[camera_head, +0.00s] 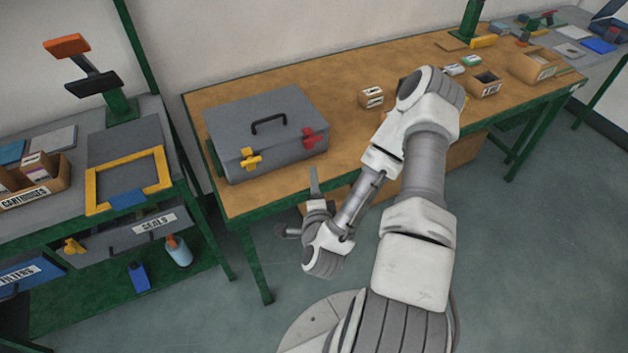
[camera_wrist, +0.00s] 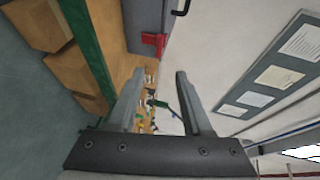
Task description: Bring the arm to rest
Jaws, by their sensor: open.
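My arm reaches forward from the bottom of the head view and bends back down at the elbow. My gripper (camera_head: 312,185) is in front of the table's near edge, below and right of the grey toolbox, apart from it. In the wrist view my gripper (camera_wrist: 157,88) has its two fingers spread wide with nothing between them. One finger is clear in the head view; the other is hard to make out. The grey toolbox (camera_head: 226,112) stands closed on the wooden table, with a yellow latch (camera_head: 250,159) and a red latch (camera_head: 311,138). The red latch also shows in the wrist view (camera_wrist: 155,42).
The wooden table (camera_head: 350,75) has a green edge and small boxes at its right. A left bench holds a yellow frame (camera_head: 127,182) and a cartridge box (camera_head: 38,192). Cardboard boxes (camera_wrist: 62,55) sit under the table. The floor (camera_head: 530,260) right of my arm is clear.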

